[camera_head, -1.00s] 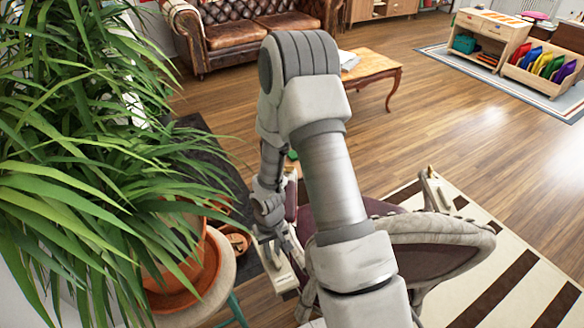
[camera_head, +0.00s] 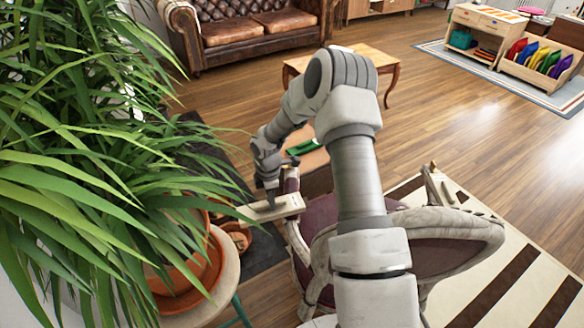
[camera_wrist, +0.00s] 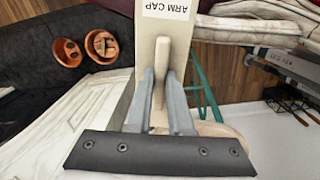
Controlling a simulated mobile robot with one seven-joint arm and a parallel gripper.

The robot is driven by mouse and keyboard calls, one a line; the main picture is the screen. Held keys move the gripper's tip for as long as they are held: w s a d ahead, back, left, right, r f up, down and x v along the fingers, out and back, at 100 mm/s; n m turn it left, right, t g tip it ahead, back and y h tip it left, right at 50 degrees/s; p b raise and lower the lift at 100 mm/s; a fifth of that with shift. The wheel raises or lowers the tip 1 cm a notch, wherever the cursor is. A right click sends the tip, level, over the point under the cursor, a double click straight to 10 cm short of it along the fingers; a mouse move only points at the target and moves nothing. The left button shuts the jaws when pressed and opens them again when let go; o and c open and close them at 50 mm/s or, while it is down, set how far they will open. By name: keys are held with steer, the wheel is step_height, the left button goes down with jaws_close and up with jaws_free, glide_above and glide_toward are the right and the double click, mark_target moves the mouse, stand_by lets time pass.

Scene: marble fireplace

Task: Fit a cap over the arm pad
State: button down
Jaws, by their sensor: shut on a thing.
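My gripper (camera_head: 268,195) is shut on the upright grip of a pale, flat arm cap (camera_head: 285,207). The wrist view shows the cap (camera_wrist: 165,38) with an "ARM CAP" label, and my gripper's fingers (camera_wrist: 160,85) on either side of its grip. The armchair (camera_head: 445,240) has a purple seat and a pale carved frame. The cap is beside the chair's left arm (camera_head: 291,181) and overlaps it in the head view; I cannot tell whether they touch. The arm pad under or behind the cap is mostly hidden. The right arm (camera_head: 440,187) stands clear of my gripper.
A leafy plant (camera_head: 80,170) in a terracotta pot (camera_head: 195,280) crowds the left side. Small terracotta pots (camera_head: 236,236) stand near the cap. A green object (camera_head: 302,146) lies beyond the chair. A wooden table (camera_head: 370,65) and leather sofa (camera_head: 250,35) are farther back, with open floor to the right.

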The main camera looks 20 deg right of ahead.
steer(key=w+d+r+n+b, duration=0.2)
steer(key=w+d+r+n, duration=0.2)
steer(key=w+d+n, duration=0.4)
steer(key=d+n, duration=0.2)
steer(key=n, duration=0.4)
steer(key=shift+f, duration=0.15)
steer(key=shift+a+f+b, duration=0.1)
steer(key=shift+f+b, duration=2.85)
steer(key=shift+f, duration=1.75)
steer(key=c, duration=0.7)
jaws_free()
steer(key=shift+c, duration=0.2)
